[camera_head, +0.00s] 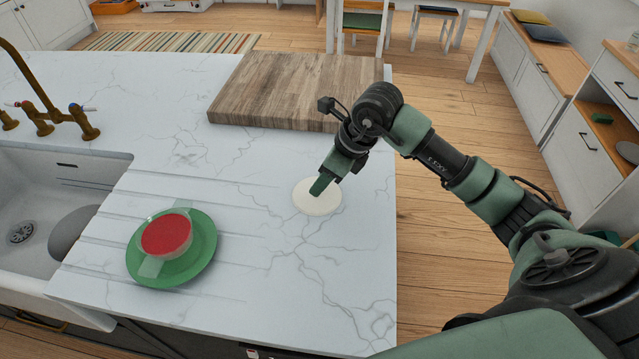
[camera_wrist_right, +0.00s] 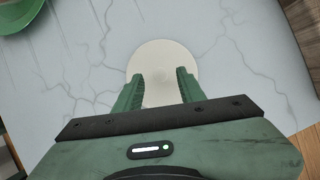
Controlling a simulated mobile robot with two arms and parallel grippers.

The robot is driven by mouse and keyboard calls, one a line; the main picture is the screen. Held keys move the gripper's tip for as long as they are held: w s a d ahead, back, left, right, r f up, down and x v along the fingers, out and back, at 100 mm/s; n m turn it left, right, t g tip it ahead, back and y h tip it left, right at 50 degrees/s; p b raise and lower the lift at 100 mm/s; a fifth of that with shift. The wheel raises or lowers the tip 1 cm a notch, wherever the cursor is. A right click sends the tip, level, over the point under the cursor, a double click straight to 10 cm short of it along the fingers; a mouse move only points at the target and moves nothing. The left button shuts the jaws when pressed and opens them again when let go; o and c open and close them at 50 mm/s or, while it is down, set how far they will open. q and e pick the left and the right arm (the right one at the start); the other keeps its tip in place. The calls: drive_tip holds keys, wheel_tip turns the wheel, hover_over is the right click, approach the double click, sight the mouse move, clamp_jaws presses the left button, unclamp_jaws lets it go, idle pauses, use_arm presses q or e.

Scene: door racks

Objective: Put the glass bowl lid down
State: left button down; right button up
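The lid (camera_head: 317,198) is a pale, cream-white disc lying flat on the marble counter, right of the green plate. My right gripper (camera_head: 321,184) is just above it, pointing down and covering part of its far side. In the right wrist view, the lid (camera_wrist_right: 162,60) shows beyond and between the two green fingers (camera_wrist_right: 160,92), which stand apart with a clear gap. Whether a fingertip touches the lid cannot be told. A clear glass bowl (camera_head: 153,266) with red contents (camera_head: 166,235) sits on the green plate (camera_head: 196,262). My left gripper is not in view.
A thick wooden board (camera_head: 285,88) lies at the back of the counter (camera_head: 290,290). A sink (camera_head: 35,205) with a brass tap (camera_head: 35,85) is at left. The counter's right edge is close to the lid. Bare counter lies in front of the lid.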

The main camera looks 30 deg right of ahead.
drive_tip(key=b+v, duration=0.1)
drive_tip(key=v, duration=0.8)
drive_tip(key=shift+d+r, duration=0.2)
drive_tip(key=shift+r, duration=0.1)
drive_tip(key=shift+s, duration=0.2)
